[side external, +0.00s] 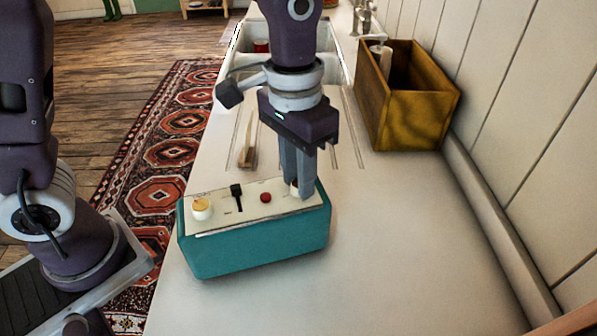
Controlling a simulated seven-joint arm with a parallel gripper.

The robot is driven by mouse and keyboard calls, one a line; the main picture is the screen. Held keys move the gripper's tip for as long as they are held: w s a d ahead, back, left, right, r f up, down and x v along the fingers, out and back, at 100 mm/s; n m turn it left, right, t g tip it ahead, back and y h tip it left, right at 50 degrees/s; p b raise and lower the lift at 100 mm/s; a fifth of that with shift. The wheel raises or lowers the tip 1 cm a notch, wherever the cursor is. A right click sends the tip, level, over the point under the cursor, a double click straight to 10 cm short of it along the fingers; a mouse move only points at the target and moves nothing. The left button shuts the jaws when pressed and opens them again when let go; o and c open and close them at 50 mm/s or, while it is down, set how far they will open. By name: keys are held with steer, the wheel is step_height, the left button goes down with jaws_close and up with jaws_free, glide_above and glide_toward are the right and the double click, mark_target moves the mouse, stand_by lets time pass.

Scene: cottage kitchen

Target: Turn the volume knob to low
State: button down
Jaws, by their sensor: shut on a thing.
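A teal control box (262,246) with a cream top panel stands on the counter. On its panel are a cream knob with a yellow top (201,208) at the left, a black lever (237,197) and a red button (265,198). My gripper (302,190) points straight down at the panel's right end. It is shut on a pale knob (293,190) there, which its fingers mostly hide. I cannot read any label or see the knob's pointer, so its setting does not show.
A wooden box (414,118) stands at the back right by the wall. A wooden-handled utensil (247,153) lies on the counter (400,250) behind the control box. A sink (337,55) is at the back. The counter right of the control box is clear.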

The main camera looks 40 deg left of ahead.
stand_by(0.4)
steer(key=c, duration=1.2)
jaws_free()
step_height(320, 180, up, 7)
steer(key=shift+a+r, duration=0.1)
steer(key=shift+a, duration=0.05)
steer(key=s+a+t, duration=0.2)
steer(key=s+a, duration=0.2)
steer(key=s, duration=0.1)
steer(key=s+a+n+t, duration=0.1)
steer(key=s+a, duration=0.3)
steer(key=s, duration=0.1)
steer(key=s+a+r+t, duration=0.1)
steer(key=s+a+t, duration=0.1)
steer(key=s+a, duration=0.2)
steer(key=shift+s+a+r+n+t+y, duration=0.1)
steer(key=shift+s+a+n+t+y, duration=0.25)
steer(key=shift+a, duration=0.2)
